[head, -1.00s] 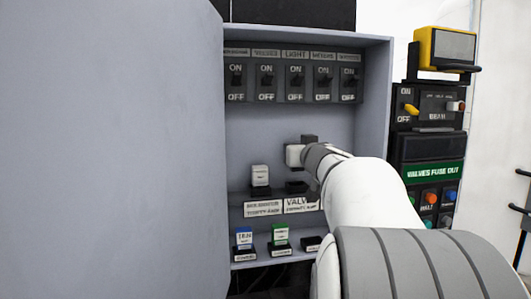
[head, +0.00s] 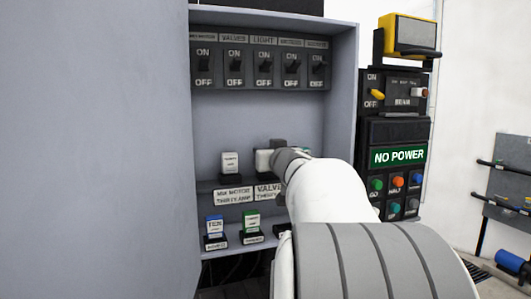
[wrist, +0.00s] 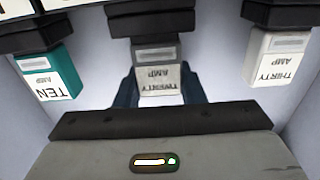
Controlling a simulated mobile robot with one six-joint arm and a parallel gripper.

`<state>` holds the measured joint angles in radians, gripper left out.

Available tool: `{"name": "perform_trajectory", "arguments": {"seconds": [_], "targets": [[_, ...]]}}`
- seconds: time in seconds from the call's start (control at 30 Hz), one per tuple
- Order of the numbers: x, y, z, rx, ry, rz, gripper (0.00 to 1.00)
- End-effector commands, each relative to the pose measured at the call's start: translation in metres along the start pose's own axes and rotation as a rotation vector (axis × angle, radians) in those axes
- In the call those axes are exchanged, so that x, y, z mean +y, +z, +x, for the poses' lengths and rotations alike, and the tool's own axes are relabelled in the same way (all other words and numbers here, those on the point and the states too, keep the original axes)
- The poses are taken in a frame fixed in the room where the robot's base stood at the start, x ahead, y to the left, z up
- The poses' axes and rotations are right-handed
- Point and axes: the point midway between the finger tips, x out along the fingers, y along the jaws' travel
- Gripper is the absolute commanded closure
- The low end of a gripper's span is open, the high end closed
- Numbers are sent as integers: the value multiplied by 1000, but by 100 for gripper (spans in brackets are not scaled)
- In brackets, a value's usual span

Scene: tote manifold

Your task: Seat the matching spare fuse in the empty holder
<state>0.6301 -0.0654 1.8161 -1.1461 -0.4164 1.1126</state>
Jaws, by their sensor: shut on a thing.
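My gripper (head: 270,158) is shut on a white fuse (head: 263,163) at the upper fuse row, above the VALVES label (head: 268,191). In the wrist view the held fuse (wrist: 158,82) hangs inverted between my fingers, its end against a dark holder (wrist: 150,22). Its label shows AMP; the rating word is blurred. It is nearly level with the neighbouring white fuse (head: 230,163), marked THIRTY AMP in the wrist view (wrist: 275,60). A teal TEN fuse (wrist: 48,77) is on the other side. How deep the held fuse sits I cannot tell.
Below stand a blue fuse (head: 215,226) and a green-topped fuse (head: 252,220); my arm partly covers that row. Several switches (head: 264,65) line the cabinet top. The display (head: 398,156) reads NO POWER. The cabinet's right wall (head: 341,100) is close to my arm.

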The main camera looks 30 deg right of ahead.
Motion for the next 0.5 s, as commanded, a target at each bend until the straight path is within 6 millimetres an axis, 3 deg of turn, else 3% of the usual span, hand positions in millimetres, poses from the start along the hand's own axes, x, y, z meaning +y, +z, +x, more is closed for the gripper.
{"name": "perform_trajectory", "arguments": {"seconds": [0.1, 0.13, 0.4, 0.5], "targets": [[0, 0, 0, 0, 0, 0, 86], [0, 0, 0, 0, 0, 0, 63], [0, 0, 0, 0, 1, 0, 40], [1, 0, 0, 0, 1, 0, 39]]}}
